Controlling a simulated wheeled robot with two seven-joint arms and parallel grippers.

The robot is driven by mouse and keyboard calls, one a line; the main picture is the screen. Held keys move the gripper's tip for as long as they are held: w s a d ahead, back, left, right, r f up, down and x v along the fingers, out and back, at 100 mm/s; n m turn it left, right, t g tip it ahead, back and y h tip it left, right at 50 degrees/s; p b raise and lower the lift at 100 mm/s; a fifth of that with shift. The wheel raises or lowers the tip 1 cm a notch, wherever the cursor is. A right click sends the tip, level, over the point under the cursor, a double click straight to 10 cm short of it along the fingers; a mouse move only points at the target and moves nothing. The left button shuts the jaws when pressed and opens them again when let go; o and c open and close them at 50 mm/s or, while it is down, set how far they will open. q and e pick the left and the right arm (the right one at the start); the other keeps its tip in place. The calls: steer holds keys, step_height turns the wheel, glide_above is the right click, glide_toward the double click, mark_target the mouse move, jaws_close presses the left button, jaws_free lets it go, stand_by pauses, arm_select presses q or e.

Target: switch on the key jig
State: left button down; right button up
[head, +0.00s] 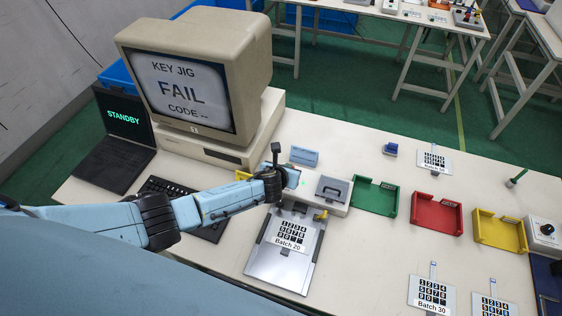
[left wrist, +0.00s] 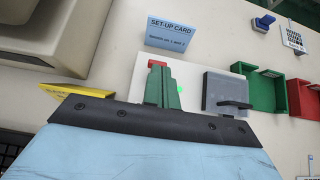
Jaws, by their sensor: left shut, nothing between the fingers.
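The key jig (head: 340,207) is a pale box with a grey lidded part (head: 333,190) and a plate in front holding a "Batch 20" keypad film (head: 292,233). In the left wrist view the jig (left wrist: 145,80) shows a red switch (left wrist: 157,63), partly hidden behind my fingers, and a small lit green light (left wrist: 181,89). My left gripper (head: 284,178) is over the jig's left end; its closed green fingers (left wrist: 163,78) are right at the red switch. I cannot tell whether they touch it. The monitor (head: 182,88) reads KEY JIG FAIL CODE --. My right gripper is out of view.
A set-up card (head: 304,156) stands behind the jig. Green (head: 376,197), red (head: 436,213) and yellow (head: 499,233) trays line up to the right. A laptop (head: 122,125) reads STANDBY. More films (head: 431,294) lie at the front right; bare table lies between.

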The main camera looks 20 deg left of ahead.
arm_select(q)
steer(key=s+r+p, duration=0.2)
steer(key=s+r, duration=0.4)
steer(key=r, duration=0.3)
steer(key=shift+d+r, duration=0.15)
steer(key=shift+r, duration=0.25)
steer(key=shift+s, duration=0.1)
